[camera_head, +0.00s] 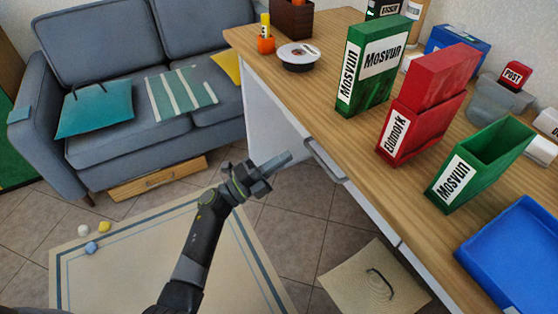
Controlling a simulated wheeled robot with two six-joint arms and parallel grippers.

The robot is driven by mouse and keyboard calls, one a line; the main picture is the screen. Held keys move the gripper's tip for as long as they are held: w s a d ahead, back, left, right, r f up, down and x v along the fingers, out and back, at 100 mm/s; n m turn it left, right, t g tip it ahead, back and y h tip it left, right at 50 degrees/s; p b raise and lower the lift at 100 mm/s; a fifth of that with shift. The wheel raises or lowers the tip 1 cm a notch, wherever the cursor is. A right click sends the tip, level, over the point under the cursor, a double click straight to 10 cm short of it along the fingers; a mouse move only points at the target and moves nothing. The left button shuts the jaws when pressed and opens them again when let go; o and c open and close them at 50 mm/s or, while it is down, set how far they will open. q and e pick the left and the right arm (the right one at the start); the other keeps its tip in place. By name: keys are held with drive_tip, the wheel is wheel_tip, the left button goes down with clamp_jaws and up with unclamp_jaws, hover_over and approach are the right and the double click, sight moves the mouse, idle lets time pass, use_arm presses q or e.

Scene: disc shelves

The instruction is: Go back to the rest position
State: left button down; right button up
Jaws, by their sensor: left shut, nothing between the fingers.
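My left gripper (274,166) is in the middle of the head view, at the end of my dark arm that rises from the bottom. Its fingers are shut with nothing seen between them. It hangs in the air in front of the wooden desk (285,85), near the handle (325,160) on the desk's front, and I cannot tell whether it touches anything. My right gripper is not in view.
A green Mosvun box (352,95), a red Eidmark box (400,140), an open green Mosvun box (455,185) and a blue tray (475,250) stand on the desk. A grey sofa (110,150) stands behind left. Small items lie on the rug (150,265).

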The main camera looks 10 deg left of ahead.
use_arm(q)
drive_tip(key=v, duration=1)
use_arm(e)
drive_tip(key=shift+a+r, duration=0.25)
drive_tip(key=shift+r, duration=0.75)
use_arm(q)
drive_tip(key=shift+a, duration=0.15)
